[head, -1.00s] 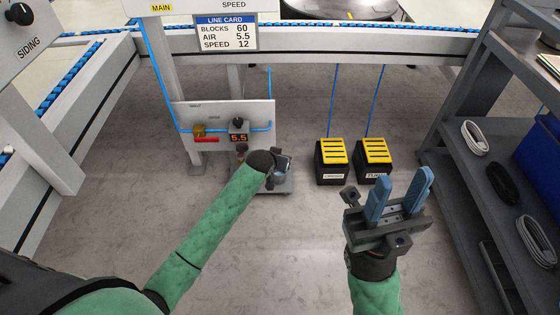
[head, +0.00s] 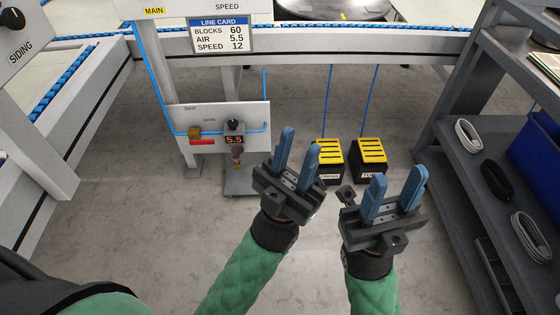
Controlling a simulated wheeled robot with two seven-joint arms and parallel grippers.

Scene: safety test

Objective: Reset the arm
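My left gripper (head: 299,160) is in the middle of the head view, its two blue fingers spread apart with nothing between them. My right gripper (head: 396,196) is close on its right, also with fingers apart and empty. Both point up and away over the floor and touch nothing that I can see. My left arm (head: 243,277) comes up from the lower left in a green sleeve. A white panel (head: 250,112) with a red 5.5 display (head: 234,140) and a black knob (head: 234,125) stands beyond the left gripper.
Two black and yellow pedals (head: 328,152) (head: 371,151) sit on the floor beyond the grippers, the left one partly hidden. A grey shelf rack (head: 462,180) with coiled cables stands at the right. A conveyor frame (head: 350,44) crosses the back. The floor at left is clear.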

